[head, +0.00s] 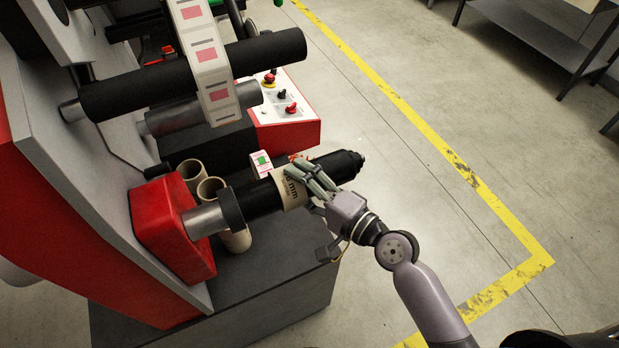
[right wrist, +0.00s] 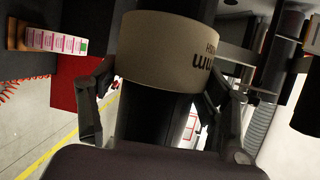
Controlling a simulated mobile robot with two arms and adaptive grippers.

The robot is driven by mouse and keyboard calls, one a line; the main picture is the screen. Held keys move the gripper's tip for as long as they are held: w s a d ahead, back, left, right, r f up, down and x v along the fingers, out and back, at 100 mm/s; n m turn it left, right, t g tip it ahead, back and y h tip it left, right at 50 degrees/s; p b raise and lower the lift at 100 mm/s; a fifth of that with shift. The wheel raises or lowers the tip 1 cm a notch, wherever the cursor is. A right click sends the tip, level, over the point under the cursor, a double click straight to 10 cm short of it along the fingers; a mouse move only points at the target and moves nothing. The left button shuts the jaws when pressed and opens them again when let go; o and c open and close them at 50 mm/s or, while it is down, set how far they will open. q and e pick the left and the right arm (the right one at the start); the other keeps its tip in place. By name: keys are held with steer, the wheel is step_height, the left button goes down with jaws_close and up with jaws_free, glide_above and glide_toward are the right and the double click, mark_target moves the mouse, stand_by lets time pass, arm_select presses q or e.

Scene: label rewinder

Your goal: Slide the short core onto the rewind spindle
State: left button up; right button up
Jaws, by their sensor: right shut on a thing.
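The short core (head: 289,188) is a tan cardboard ring with dark print. It sits around the black rewind spindle (head: 338,165), with bare spindle showing on both sides of it. A gap separates it from the dark collar (head: 231,208) near the red housing. My right gripper (head: 310,181) is shut on the core from the right. In the right wrist view the core (right wrist: 168,48) lies between the two fingers (right wrist: 163,105), with the spindle (right wrist: 158,118) passing through it. My left gripper is not in view.
Several loose cardboard cores (head: 210,190) stand on the dark base (head: 270,282) below the spindle. A small label roll (head: 261,164) lies behind it. A black roller (head: 200,75) carrying the label web (head: 207,58) and a control panel (head: 284,105) are above. Floor to the right is clear.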

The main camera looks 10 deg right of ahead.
mark_target(277, 208)
steer(key=shift+s+a+r+p, duration=0.1)
steer(key=shift+s+a+p, duration=0.2)
steer(key=shift+a, duration=0.45)
steer(key=shift+s+a, duration=0.25)
steer(key=shift+a, duration=0.45)
steer(key=shift+s+a, duration=0.2)
steer(key=shift+a, duration=0.5)
steer(key=shift+s+a, duration=0.25)
steer(key=shift+a, duration=0.4)
steer(key=shift+s+a, duration=0.25)
steer(key=shift+a, duration=0.4)
steer(key=o, duration=1.2)
steer(key=shift+s+d+r, duration=0.1)
steer(key=shift+s+d, duration=0.3)
steer(key=shift+s, duration=0.7)
steer(key=shift+s+d+r, duration=0.1)
steer(key=shift+s+d, duration=0.3)
steer(key=shift+s, duration=0.7)
steer(key=shift+s+d+r, duration=0.1)
steer(key=shift+s+d, duration=0.3)
steer(key=shift+s, duration=0.7)
